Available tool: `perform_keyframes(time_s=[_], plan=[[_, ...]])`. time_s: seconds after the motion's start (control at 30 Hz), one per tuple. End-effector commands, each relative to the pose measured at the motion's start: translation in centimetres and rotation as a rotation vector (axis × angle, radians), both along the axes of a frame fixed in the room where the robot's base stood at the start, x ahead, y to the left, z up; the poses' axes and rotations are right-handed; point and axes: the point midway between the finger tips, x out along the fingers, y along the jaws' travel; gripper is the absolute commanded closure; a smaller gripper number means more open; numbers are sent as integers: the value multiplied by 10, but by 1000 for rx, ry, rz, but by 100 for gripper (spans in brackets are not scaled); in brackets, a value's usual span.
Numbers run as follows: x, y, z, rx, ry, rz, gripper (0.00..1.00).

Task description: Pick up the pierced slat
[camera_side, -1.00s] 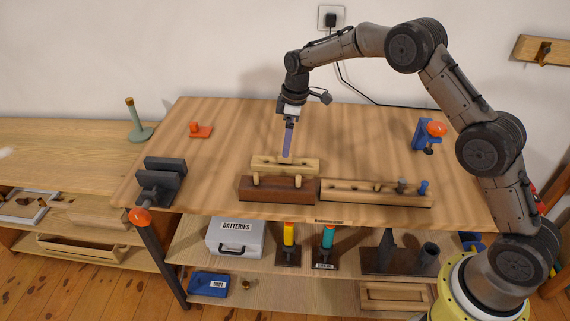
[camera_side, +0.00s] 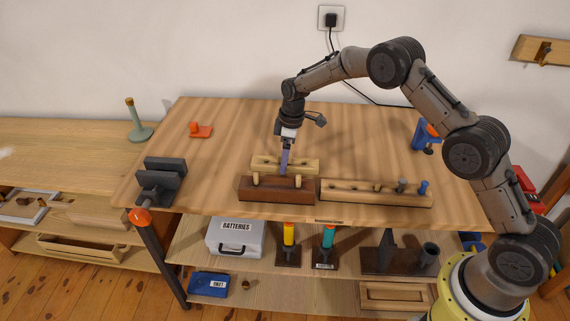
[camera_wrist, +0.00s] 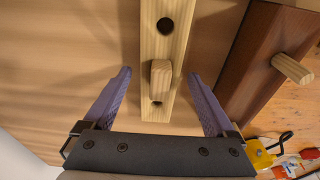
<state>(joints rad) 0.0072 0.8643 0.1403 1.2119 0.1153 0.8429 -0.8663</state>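The pierced slat (camera_side: 304,166) is a pale wooden bar lying on the workbench behind a dark red-brown block (camera_side: 300,192). In the wrist view the slat (camera_wrist: 166,52) shows dark round holes and a pale square-ended peg (camera_wrist: 160,78) standing up from it. My gripper (camera_side: 285,171) points down at the middle of the slat. In the wrist view its two purple fingers (camera_wrist: 160,76) are open, one on each side of the slat near the peg, with gaps showing. I cannot tell how far the tips are above the bench.
The red-brown block (camera_wrist: 258,62) lies close to the right finger in the wrist view, with a peg (camera_wrist: 292,68) sticking out. A long pale rack (camera_side: 350,191) with pegs adjoins it.

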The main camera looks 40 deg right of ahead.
Motion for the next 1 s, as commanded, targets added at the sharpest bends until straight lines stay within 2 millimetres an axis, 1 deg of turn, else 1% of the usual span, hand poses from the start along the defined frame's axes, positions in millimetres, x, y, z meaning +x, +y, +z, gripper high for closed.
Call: perform_keyframes(time_s=[0.03, 0.07, 0.2, 0.27, 0.3, 0.47, 0.5, 0.77, 0.87, 0.97, 1.0], plan=[[0, 0, 0, 0, 0, 0, 20], [0, 0, 0, 0, 0, 0, 26], [0, 0, 0, 0, 0, 0, 51], [0, 0, 0, 0, 0, 0, 62], [0, 0, 0, 0, 0, 0, 69], [0, 0, 0, 0, 0, 0, 98], [0, 0, 1, 0, -1, 0, 100], [0, 0, 2, 0, -1, 0, 100], [1, 0, 7, 0, -1, 0, 100], [1, 0, 16, 0, -3, 0, 100], [1, 0, 22, 0, -4, 1, 100]])
